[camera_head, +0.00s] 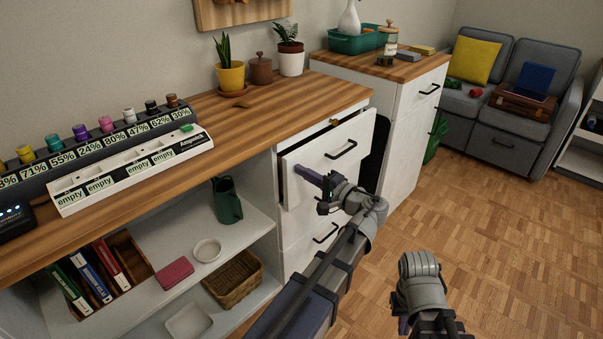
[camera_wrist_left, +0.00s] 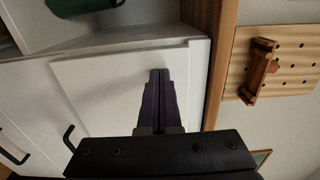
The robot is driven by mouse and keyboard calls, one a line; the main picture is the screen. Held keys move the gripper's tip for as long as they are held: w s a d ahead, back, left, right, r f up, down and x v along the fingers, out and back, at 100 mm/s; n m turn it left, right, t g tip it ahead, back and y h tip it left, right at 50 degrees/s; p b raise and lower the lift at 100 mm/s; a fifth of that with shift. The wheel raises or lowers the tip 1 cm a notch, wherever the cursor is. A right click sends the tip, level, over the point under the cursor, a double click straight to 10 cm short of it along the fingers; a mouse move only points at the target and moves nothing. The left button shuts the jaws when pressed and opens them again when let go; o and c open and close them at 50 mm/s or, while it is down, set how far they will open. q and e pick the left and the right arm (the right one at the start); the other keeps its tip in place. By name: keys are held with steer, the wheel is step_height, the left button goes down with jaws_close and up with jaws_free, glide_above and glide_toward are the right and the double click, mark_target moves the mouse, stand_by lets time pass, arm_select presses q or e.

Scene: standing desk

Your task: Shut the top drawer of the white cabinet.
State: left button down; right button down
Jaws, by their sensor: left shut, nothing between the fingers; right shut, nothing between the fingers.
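The white cabinet's top drawer (camera_head: 328,142) stands pulled out at the right end of the wooden worktop, with a dark gap behind its front. Its black handle (camera_head: 341,150) shows in the head view and in the left wrist view (camera_wrist_left: 68,138). My left gripper (camera_head: 298,170) is shut and empty, before the left part of the drawer front. In the left wrist view its fingers (camera_wrist_left: 158,72) point at the white front (camera_wrist_left: 105,90); I cannot tell whether they touch it. My right arm is at the lower right of the head view; its fingers cannot be made out.
Lower drawers with a handle (camera_head: 326,233) look closed. Open shelves to the left hold a green watering can (camera_head: 227,200), a basket (camera_head: 233,278) and books. A taller white cabinet (camera_head: 408,130) stands to the right. The wooden floor (camera_head: 500,240) there is clear.

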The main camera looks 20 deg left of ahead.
mark_target(292, 165)
steer(key=shift+a, duration=0.1)
arm_select(q)
steer(key=x, duration=0.4)
steer(key=shift+w+a+r, duration=0.1)
steer(key=shift+r, duration=0.05)
stand_by(0.3)
